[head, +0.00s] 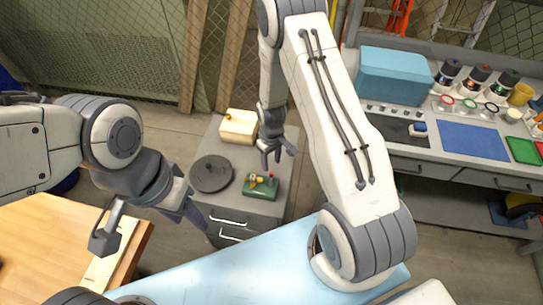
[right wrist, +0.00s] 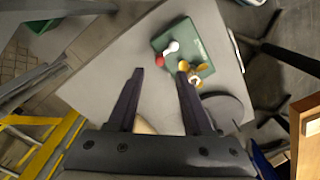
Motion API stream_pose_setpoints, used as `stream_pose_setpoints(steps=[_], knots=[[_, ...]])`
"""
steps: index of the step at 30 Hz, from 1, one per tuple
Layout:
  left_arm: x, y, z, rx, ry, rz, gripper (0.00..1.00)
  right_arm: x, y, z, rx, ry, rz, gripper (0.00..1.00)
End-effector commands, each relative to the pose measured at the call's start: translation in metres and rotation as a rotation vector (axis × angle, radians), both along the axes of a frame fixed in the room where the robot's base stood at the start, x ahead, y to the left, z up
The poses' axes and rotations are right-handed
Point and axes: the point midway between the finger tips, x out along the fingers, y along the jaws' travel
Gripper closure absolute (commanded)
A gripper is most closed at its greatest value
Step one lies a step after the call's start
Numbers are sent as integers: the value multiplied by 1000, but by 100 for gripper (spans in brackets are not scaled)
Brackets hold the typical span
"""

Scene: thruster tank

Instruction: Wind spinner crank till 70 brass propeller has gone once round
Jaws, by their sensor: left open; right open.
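The spinner has a green base (head: 261,188) and stands on the grey cabinet top. Its brass propeller (head: 254,181) is on the left side in the head view, and the crank's red knob (head: 271,175) is on the right. In the right wrist view the brass propeller (right wrist: 188,74) and the white crank arm with its red knob (right wrist: 160,61) lie just beyond the fingertips. My right gripper (head: 278,160) is open and empty above the spinner, apart from the crank. My left gripper (head: 148,230) is open and empty near the wooden table, away from the spinner.
A dark round disc (head: 211,173) lies left of the spinner on the grey cabinet (head: 232,205). A cream box (head: 239,127) stands behind. The wooden table (head: 40,235) is at left. A workbench with a blue box (head: 394,76) and several jars is at right.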

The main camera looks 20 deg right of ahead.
Motion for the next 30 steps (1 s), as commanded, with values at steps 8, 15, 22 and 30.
stream_pose_setpoints(steps=[8,15,22,30], knots=[[0,0,-9,0,0,-1,50,0,0,36,0,-1,0,50],[0,0,-9,0,0,-1,50,0,0,43,0,1,0,50],[0,0,-9,0,0,-1,50,0,0,43,0,1,0,50],[0,0,-9,0,0,-1,50,-1,7,51,0,-4,10,50]])
